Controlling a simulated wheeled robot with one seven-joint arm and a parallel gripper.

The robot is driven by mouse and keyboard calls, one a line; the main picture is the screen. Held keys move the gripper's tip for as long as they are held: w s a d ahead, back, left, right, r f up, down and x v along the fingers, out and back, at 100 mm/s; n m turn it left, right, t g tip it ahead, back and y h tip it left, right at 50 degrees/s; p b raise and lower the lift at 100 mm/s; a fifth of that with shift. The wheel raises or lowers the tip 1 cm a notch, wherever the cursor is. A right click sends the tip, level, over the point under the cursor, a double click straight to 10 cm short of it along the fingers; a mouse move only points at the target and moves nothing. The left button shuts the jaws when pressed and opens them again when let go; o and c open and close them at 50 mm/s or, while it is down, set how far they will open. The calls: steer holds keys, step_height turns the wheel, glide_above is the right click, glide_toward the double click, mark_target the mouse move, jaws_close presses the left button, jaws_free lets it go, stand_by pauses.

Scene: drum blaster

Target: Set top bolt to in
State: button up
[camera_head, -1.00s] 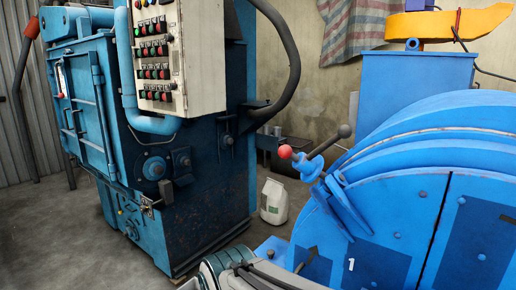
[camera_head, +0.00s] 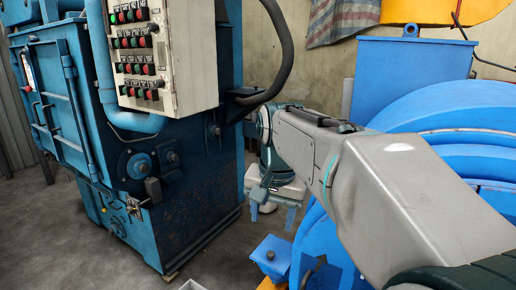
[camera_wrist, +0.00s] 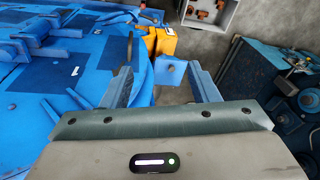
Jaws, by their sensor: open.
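The blue drum machine (camera_head: 440,115) stands at the right in the head view. In the wrist view its blue face (camera_wrist: 85,75) fills the left, with several raised bars (camera_wrist: 58,108). I cannot tell for sure which fitting is the top bolt. My arm hides the drum's left edge in the head view, including the red-knobbed lever seen earlier. My gripper (camera_head: 272,213) points down beside that edge. In the wrist view my gripper (camera_wrist: 163,65) is open and empty, its blue fingers apart, over a small blue bracket (camera_wrist: 171,73).
A tall blue machine (camera_head: 195,170) with a white button panel (camera_head: 150,50) stands at the left; it has a small latch (camera_head: 133,206). A grey box (camera_wrist: 228,14) with orange parts lies on the floor. Bare floor (camera_head: 215,250) lies between the machines.

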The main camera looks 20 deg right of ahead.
steer(key=w+d+r+m+g+p, duration=0.1)
steer(key=w+d+r+m+p, duration=0.3)
steer(key=r, duration=0.6)
steer(key=w+d+r+m+p, duration=0.2)
steer(key=w+d+r+m, duration=0.25)
steer(key=r, duration=0.55)
steer(key=shift+m, duration=0.55)
steer(key=f, duration=0.9)
steer(key=f+b, duration=0.1)
steer(key=f, duration=0.3)
steer(key=shift+d+f, duration=0.25)
steer(key=shift+d, duration=0.15)
jaws_close()
steer(key=shift+s+f, duration=0.1)
